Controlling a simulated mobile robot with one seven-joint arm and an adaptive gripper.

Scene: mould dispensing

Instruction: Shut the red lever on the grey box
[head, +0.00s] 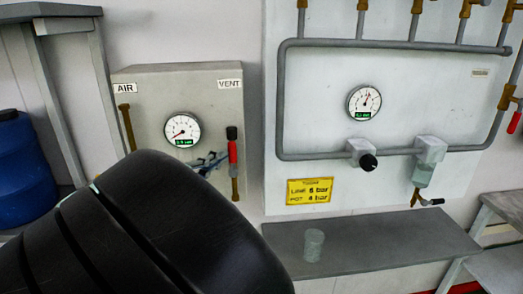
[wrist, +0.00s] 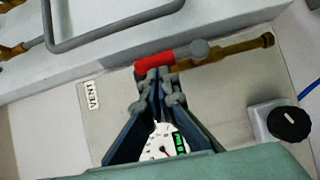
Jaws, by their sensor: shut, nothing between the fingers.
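The grey box (head: 205,95) hangs on the wall, with a round gauge (head: 182,131) and AIR and VENT labels. Its red lever (head: 233,151) is at the right side under VENT, roughly in line with a brass pipe (head: 236,188). In the wrist view the red lever (wrist: 155,60) lies just beyond my fingertips, beside a grey round joint (wrist: 199,48). My gripper (wrist: 158,76) is shut and empty, its tips close to the lever; whether they touch I cannot tell. In the head view my gripper (head: 212,162) is left of the lever. My arm hides the box's lower part.
A white panel (head: 330,75) with grey piping and another gauge (head: 364,102) stands to the right. A shelf (head: 380,240) below holds a clear cup (head: 314,245). A black knob (wrist: 288,124) shows at the wrist view's right. A blue drum (head: 22,170) stands at left.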

